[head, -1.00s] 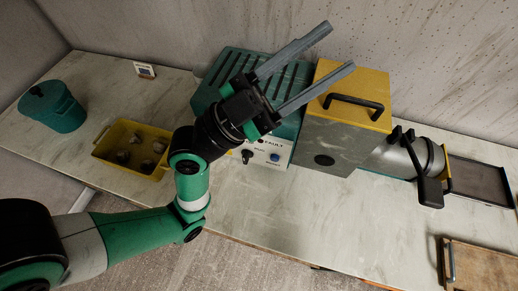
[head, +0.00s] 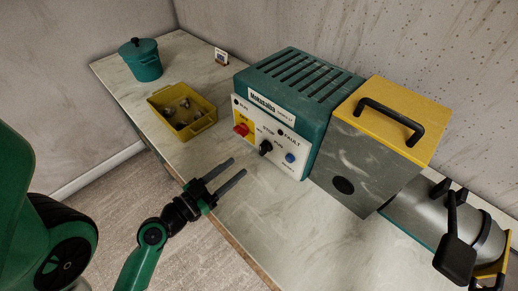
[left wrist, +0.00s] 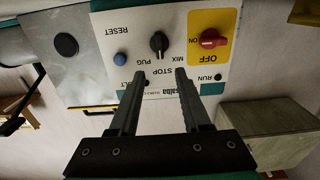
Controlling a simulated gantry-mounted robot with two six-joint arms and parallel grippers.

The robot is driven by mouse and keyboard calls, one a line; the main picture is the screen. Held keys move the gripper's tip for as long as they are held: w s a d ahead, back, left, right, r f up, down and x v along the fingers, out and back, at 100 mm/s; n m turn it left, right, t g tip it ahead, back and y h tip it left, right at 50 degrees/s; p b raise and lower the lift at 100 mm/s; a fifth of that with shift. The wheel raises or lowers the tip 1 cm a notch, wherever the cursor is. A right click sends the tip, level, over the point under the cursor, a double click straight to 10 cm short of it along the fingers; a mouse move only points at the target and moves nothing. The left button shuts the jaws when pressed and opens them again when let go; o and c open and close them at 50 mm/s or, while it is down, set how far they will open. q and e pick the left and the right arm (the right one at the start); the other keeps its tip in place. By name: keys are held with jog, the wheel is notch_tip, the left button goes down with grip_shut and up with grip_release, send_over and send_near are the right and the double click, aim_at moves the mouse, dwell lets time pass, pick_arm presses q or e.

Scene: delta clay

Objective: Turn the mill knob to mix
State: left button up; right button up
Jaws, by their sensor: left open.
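The mill (head: 285,95) is a green box with a white control panel (head: 268,138), standing on the bench. Its black knob (head: 265,147) sits low on the panel, between the red switch (head: 241,129) and the blue reset button (head: 290,158). My left gripper (head: 237,167) is open and empty, in front of the panel and short of the knob. In the left wrist view its fingers (left wrist: 158,75) point towards the knob, apart from it. My right gripper is out of view.
A yellow-lidded grey box (head: 370,150) and a metal barrel with a black lever (head: 457,240) adjoin the mill on the right. A yellow tray with lumps (head: 203,124) and a green lidded pot (head: 141,64) stand left. The bench front is clear.

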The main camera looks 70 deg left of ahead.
aim_at(260, 148)
pick_arm(q)
jog(key=p+x, duration=0.1)
jog(key=x, duration=0.4)
jog(key=p+x, duration=0.2)
jog(key=x, duration=0.2)
jog(key=shift+w+a+r, duration=0.15)
jog(key=shift+w+r, duration=0.05)
jog(key=shift+w, duration=0.15)
jog(key=shift+w+a+f, duration=0.1)
jog(key=shift+w, duration=0.1)
grip_shut()
